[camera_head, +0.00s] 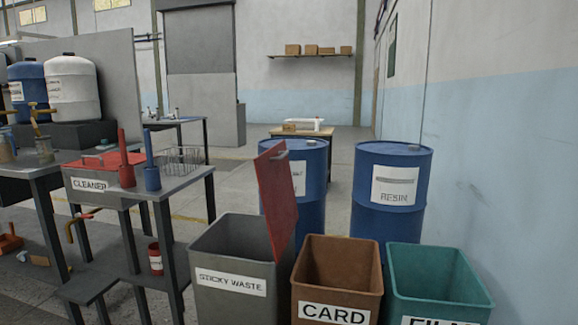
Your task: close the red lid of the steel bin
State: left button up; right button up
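The steel bin (203,285) is a grey square bin labelled "STICKY WASTE" in the lower middle of the head view. Its red lid (277,200) stands open, nearly upright along the bin's right side. The bin's mouth is uncovered and its inside is dark; the bottom cannot be seen. Neither of my grippers shows in the view.
A brown "CARD" bin (312,278) and a green bin (422,268) stand right of the steel bin. Blue drums (420,175) are behind them. Floor beyond is partly clear.

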aim_at(272, 168)
jog(key=i+l, duration=0.1)
jog(key=i, duration=0.4)
jog(key=i+l, duration=0.15)
jog(key=i, duration=0.35)
jog(key=i+l+u, duration=0.1)
jog(key=i, duration=0.45)
